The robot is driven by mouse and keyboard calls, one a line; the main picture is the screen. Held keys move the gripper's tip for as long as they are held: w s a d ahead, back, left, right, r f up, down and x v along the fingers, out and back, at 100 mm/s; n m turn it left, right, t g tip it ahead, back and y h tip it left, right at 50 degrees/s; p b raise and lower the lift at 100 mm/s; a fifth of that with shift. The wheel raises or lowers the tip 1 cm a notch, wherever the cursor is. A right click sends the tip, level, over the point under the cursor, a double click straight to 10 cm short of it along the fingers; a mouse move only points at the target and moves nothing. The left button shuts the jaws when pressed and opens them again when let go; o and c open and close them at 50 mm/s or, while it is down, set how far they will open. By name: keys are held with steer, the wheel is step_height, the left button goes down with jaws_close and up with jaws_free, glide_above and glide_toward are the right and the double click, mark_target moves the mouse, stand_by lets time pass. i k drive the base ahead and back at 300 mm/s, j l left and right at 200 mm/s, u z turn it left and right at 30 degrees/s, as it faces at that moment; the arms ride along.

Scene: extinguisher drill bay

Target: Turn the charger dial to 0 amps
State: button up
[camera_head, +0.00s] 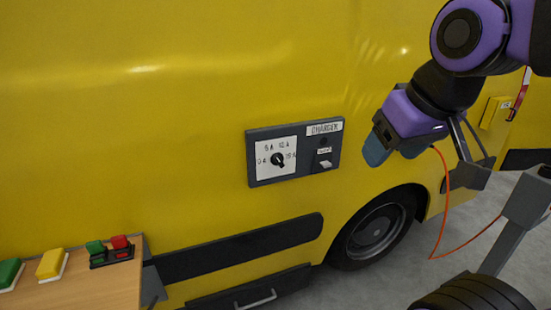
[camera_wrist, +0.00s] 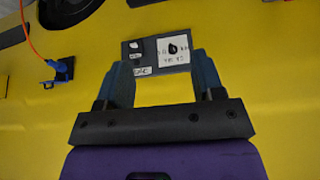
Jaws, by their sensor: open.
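The charger panel (camera_head: 312,168) is a dark plate on the side of a yellow van. Its black round dial (camera_head: 278,160) sits on a white square with amp labels, 0 A at the left. I cannot tell surely which label the dial points to. A small switch (camera_head: 323,154) is to its right. My gripper (camera_head: 394,148) is open and empty, right of the panel and apart from it. In the wrist view, the dial (camera_wrist: 173,49) and panel (camera_wrist: 152,42) show upside down beyond my open gripper (camera_wrist: 163,68), nearer the right finger.
A wooden table (camera_head: 90,283) at lower left bears green, yellow and red buttons. A wheel (camera_head: 375,232) and a dark trim strip (camera_head: 235,250) lie below the panel. An orange cable (camera_head: 444,195) hangs at right. A blue plug (camera_wrist: 58,72) shows in the wrist view.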

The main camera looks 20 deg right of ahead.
mark_target(277, 160)
steer(key=i+j+z, duration=0.1)
steer(key=j+z, duration=0.45)
steer(key=z, duration=0.15)
steer(key=i+j+z, duration=0.1)
steer(key=j+z, duration=0.25)
